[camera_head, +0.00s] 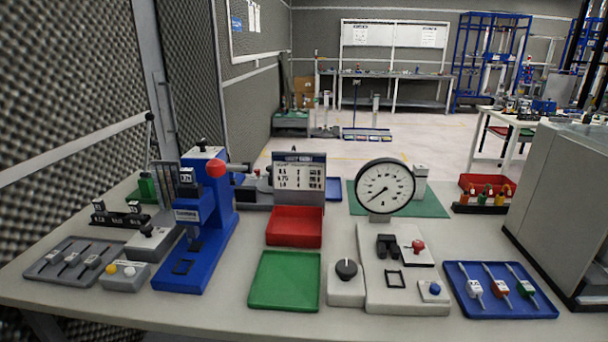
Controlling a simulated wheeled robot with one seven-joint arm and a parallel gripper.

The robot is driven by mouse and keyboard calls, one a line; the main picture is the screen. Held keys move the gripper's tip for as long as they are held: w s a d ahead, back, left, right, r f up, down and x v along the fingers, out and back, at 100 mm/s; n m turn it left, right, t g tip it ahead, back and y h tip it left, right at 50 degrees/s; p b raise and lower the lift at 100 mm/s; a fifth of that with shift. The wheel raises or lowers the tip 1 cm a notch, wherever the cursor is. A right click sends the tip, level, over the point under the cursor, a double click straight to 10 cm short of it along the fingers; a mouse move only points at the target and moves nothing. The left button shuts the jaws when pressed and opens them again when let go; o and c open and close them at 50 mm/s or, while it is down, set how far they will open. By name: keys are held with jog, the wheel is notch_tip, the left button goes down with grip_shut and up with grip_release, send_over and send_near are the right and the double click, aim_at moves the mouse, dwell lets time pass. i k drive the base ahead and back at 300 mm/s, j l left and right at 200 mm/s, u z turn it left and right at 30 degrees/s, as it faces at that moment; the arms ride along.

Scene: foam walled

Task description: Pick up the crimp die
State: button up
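I cannot tell for sure which part is the crimp die. A black notched block (387,246) sits on the light grey gauge station, below the round dial gauge (384,187). A blue bench press (203,222) with a red ball knob (216,168) stands left of the middle, with a small dark part (195,246) under its head. My gripper is not in view, so its distance to these parts is not shown.
On the bench stand an empty green tray (285,281), a red bin (294,227), a blue tray (500,310) with tagged tools, and a grey tray (48,271) with more. A large grey cabinet (560,200) blocks the right. Open floor (330,140) lies behind.

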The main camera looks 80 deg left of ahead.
aim_at(188, 179)
jog(key=u, duration=3.35)
